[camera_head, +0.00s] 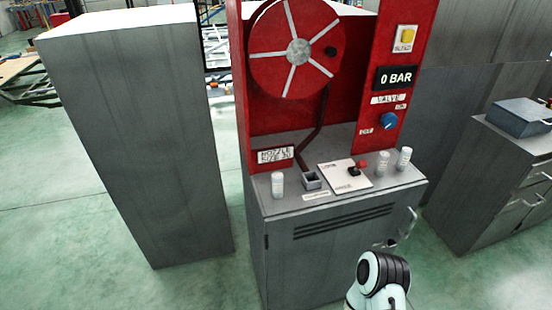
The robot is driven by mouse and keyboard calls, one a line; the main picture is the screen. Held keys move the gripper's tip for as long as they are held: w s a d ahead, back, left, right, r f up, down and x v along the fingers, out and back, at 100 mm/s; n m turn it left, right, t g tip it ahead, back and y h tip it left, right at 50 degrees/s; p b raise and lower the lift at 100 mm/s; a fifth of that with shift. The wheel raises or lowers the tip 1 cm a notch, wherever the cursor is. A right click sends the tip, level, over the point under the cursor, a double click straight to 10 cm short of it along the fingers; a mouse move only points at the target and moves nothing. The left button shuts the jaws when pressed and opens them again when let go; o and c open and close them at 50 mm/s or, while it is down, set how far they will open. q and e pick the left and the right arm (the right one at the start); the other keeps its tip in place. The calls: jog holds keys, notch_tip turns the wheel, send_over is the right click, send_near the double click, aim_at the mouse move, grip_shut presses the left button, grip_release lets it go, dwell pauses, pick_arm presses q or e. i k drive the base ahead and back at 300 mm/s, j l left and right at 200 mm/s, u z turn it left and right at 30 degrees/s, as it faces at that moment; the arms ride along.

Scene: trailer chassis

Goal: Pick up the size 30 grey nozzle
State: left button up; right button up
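A red panel carries a sign (276,155) that reads "NOZZLE SIZE 30". Below it, a pale grey-white ribbed cylinder (278,184), which looks like a nozzle, stands upright on the grey cabinet top. Two more similar cylinders stand at the right of the top, one (383,161) beside the other (404,159). Any size marks on them are too small to read. Neither gripper shows; only a white and black link of my arm is at the bottom edge, in front of the cabinet.
The grey cabinet (330,270) bears a small open square holder (311,181) and a white plate (340,179) with a red-topped lever. A hose reel (297,50) and a "0 BAR" display (396,78) are above. A tall grey cabinet (140,140) stands left. Green floor is open between them.

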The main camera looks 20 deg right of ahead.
aim_at(384, 157)
jog(key=i+l+z, duration=0.1)
jog(key=l, duration=0.25)
jog(key=i+l+z, duration=0.1)
jog(key=l, duration=0.25)
jog(key=i+l+z, duration=0.1)
jog(key=l, duration=0.25)
jog(key=i+l+z, duration=0.1)
jog(key=l, duration=0.25)
jog(key=i+l+z, duration=0.1)
jog(key=i+l, duration=0.15)
